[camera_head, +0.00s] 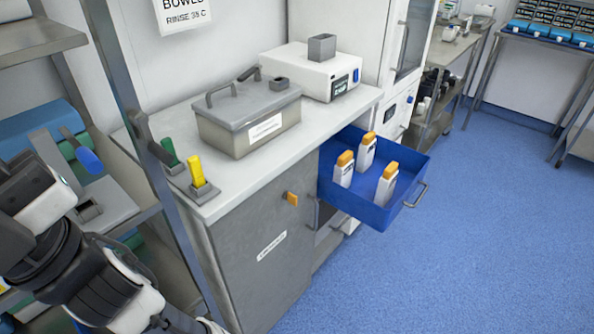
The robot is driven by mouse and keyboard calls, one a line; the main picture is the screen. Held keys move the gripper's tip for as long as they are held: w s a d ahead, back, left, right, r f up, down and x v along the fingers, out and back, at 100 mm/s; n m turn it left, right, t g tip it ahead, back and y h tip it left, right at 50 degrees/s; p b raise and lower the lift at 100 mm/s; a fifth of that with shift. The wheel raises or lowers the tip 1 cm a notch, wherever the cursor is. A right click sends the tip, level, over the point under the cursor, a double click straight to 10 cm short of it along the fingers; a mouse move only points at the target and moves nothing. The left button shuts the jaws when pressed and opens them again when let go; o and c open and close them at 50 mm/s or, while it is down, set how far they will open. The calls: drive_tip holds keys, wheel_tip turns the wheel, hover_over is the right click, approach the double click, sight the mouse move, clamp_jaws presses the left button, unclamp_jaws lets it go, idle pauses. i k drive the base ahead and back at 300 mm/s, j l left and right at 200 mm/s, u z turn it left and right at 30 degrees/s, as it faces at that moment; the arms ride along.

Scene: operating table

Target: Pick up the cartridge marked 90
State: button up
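Three white cartridges with orange tops stand upright in an open blue drawer (385,218). One cartridge (343,174) is at the left, one (366,155) at the back and one (386,190) at the right. They stand apart from each other. Their markings are too small to read, so I cannot tell which is marked 90. My arm shows at the lower left, well away from the drawer, and runs out past the bottom edge. My gripper's fingers are not visible.
The drawer juts from a grey cabinet (262,270). On its worktop are a lidded grey box (222,130), a white device (302,72), and green (169,151) and yellow (195,170) handles. A metal rack post (150,150) stands beside my arm. The blue floor (470,240) at right is clear.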

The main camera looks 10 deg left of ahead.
sight(343, 171)
drive_tip(key=l+u, duration=0.15)
drive_tip(key=u, duration=0.25)
drive_tip(key=l+u, duration=0.15)
drive_tip(key=u, duration=0.25)
drive_tip(key=l+u, duration=0.15)
drive_tip(key=u, duration=0.25)
drive_tip(key=k+l+u, duration=0.1)
drive_tip(key=l+u, duration=0.3)
drive_tip(key=k+l+u, duration=0.1)
drive_tip(key=l+u, duration=0.25)
drive_tip(key=k+l+u, duration=0.2)
drive_tip(key=l, duration=0.3)
drive_tip(key=k+l+u, duration=0.15)
drive_tip(key=k+l, duration=0.4)
drive_tip(key=l, duration=0.2)
drive_tip(key=k+l, duration=0.25)
drive_tip(key=l, duration=0.2)
drive_tip(key=i+l, duration=0.15)
drive_tip(key=i+u, duration=0.05)
drive_tip(key=i, duration=0.05)
